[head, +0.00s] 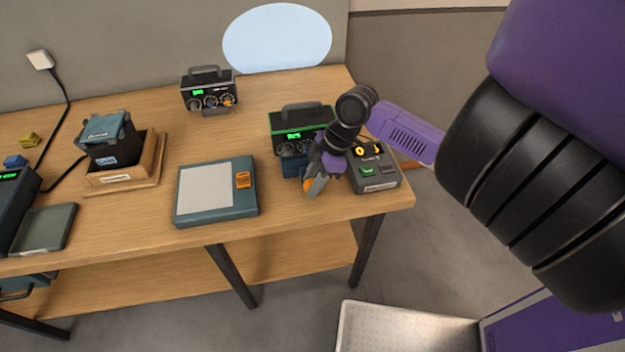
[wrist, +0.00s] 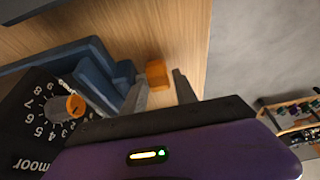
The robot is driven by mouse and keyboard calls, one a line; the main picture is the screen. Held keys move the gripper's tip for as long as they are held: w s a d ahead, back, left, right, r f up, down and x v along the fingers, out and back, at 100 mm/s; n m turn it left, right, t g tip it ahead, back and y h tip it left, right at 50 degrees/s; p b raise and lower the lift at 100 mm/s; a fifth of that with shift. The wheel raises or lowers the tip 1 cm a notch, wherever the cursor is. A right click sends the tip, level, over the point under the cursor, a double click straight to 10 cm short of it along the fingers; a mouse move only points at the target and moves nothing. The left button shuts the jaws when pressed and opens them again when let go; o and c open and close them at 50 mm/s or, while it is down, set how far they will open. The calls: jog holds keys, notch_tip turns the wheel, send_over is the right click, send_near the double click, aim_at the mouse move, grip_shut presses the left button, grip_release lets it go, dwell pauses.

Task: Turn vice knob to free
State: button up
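The vice is a blue block (head: 291,166) under the front of a dark device, partly hidden by my gripper. In the wrist view its stepped blue body (wrist: 98,72) shows at left. An orange block-like knob (wrist: 157,73) sits beside it, just beyond my fingertips; it also shows in the head view (head: 309,186). My gripper (wrist: 160,82) is open, its two grey fingers apart, with the orange knob in line with the gap. Nothing is held. I cannot tell whether a finger touches the knob.
The dark device (head: 284,122) has a green display; its numbered dial with an orange knob (wrist: 75,106) is close by. A grey control box (head: 377,180) stands just right of my gripper. A teal tray (head: 216,215) lies left. The table's front edge is near.

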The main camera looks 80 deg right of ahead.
grip_shut()
dwell(0.3)
jog(key=g+p, duration=0.1)
jog(key=g+h+p, duration=0.1)
jog(key=shift+w+a+r+g, duration=0.1)
jog(key=shift+w+r+g, duration=0.05)
jog(key=shift+w+g, duration=0.25)
jog(key=g+p, duration=0.1)
jog(key=g+h+p, duration=0.1)
jog(key=g, duration=0.1)
jog(key=shift+w+a, duration=0.15)
jog(key=shift+w, duration=0.1)
jog(key=g+p, duration=0.1)
jog(key=g+h, duration=0.1)
jog(key=shift+w+f+g+p, duration=0.15)
jog(key=shift+f+g+p, duration=0.15)
jog(key=shift+p, duration=0.05)
jog(key=shift+w+f+g+h+p, duration=0.1)
jog(key=shift+f+g+h+p, duration=0.1)
jog(key=shift+g+h, duration=0.3)
jog(key=shift+f+g+h+p, duration=0.1)
jog(key=shift+g+h+p, duration=0.1)
jog(key=shift+g, duration=0.5)
